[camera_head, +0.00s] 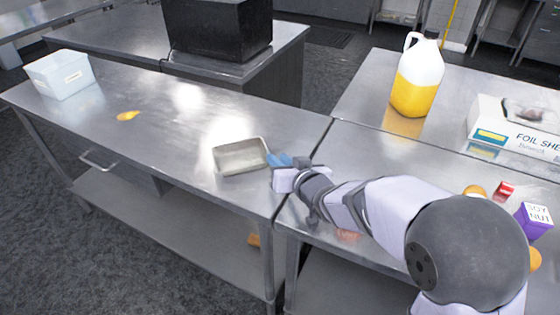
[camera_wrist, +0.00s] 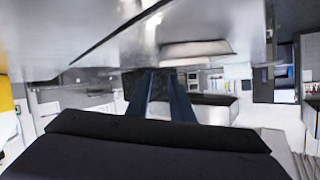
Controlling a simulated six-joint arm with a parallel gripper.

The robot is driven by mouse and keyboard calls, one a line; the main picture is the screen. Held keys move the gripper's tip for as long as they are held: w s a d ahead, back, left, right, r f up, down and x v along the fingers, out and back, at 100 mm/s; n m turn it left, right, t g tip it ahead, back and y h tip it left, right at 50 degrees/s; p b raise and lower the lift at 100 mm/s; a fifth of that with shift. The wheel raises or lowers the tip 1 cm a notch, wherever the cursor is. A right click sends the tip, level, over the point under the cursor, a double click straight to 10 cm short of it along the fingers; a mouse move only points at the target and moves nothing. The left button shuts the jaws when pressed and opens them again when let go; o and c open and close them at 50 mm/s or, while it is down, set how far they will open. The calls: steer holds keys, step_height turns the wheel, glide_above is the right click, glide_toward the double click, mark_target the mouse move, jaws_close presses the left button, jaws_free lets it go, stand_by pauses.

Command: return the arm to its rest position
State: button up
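My gripper (camera_head: 279,160) is at the end of my arm, which reaches left across the right-hand steel table toward the seam with the left-hand table. Its blue fingers are beside the right end of a shallow metal tray (camera_head: 240,156); I cannot tell whether they touch it. In the wrist view, the two dark blue fingers of my gripper (camera_wrist: 161,72) stand apart with an empty gap between them. The wrist picture appears upside down, with the steel tabletop (camera_wrist: 110,35) across its top and the tray (camera_wrist: 196,48) beyond the fingers.
A white bin (camera_head: 60,75) and a flat orange item (camera_head: 128,115) are on the left table. A jug of yellow liquid (camera_head: 416,80), a foil box (camera_head: 515,128), a purple box (camera_head: 533,220) and a small red item (camera_head: 504,191) are on the right. The left table's middle is clear.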

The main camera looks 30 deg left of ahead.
stand_by(0.4)
